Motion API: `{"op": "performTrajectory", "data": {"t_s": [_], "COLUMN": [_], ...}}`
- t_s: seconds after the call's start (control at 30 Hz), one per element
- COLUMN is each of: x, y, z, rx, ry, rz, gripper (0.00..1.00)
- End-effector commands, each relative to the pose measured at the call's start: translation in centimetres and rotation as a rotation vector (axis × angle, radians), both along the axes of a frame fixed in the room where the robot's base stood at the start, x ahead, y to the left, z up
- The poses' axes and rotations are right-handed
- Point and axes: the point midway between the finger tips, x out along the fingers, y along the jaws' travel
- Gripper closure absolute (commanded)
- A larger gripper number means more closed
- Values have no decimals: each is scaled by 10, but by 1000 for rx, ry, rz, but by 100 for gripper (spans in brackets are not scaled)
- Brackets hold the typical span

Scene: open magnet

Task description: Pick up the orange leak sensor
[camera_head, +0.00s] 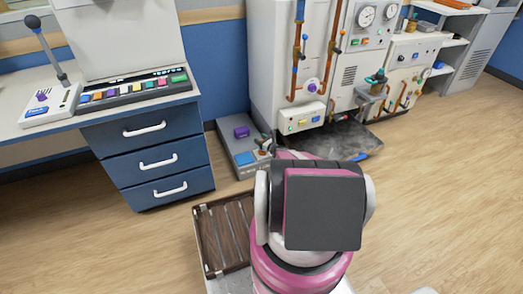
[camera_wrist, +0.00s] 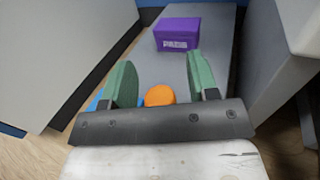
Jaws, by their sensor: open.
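The orange leak sensor (camera_wrist: 160,95) shows in the wrist view as a round orange piece on a grey platform (camera_wrist: 207,20). Its lower edge is hidden behind the dark bar of my gripper. My gripper (camera_wrist: 161,76) is open, with one green finger to each side of the sensor in the picture. A gap shows between the sensor and each finger. I cannot tell how far above the platform the fingertips are. In the head view, my arm covers part of the platform (camera_head: 228,158), and I cannot make out the sensor there.
A purple block (camera_wrist: 177,34) with pale lettering lies farther along the platform; it also shows in the head view (camera_head: 241,132). Blue drawers (camera_head: 156,162) stand left and a white machine cabinet (camera_head: 268,60) behind. A dark mat (camera_head: 345,140) and brown slatted crate (camera_head: 222,235) are nearby.

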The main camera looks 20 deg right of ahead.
Motion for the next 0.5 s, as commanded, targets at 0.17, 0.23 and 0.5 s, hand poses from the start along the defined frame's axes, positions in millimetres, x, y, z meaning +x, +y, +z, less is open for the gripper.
{"op": "performTrajectory", "data": {"t_s": [0.17,0.23,0.5], "x": [0,0,0], "y": [0,0,0], "z": [0,0,1], "rx": [0,0,0], "ry": [0,0,-1], "rz": [-1,0,0], "gripper": [46,62,100]}}
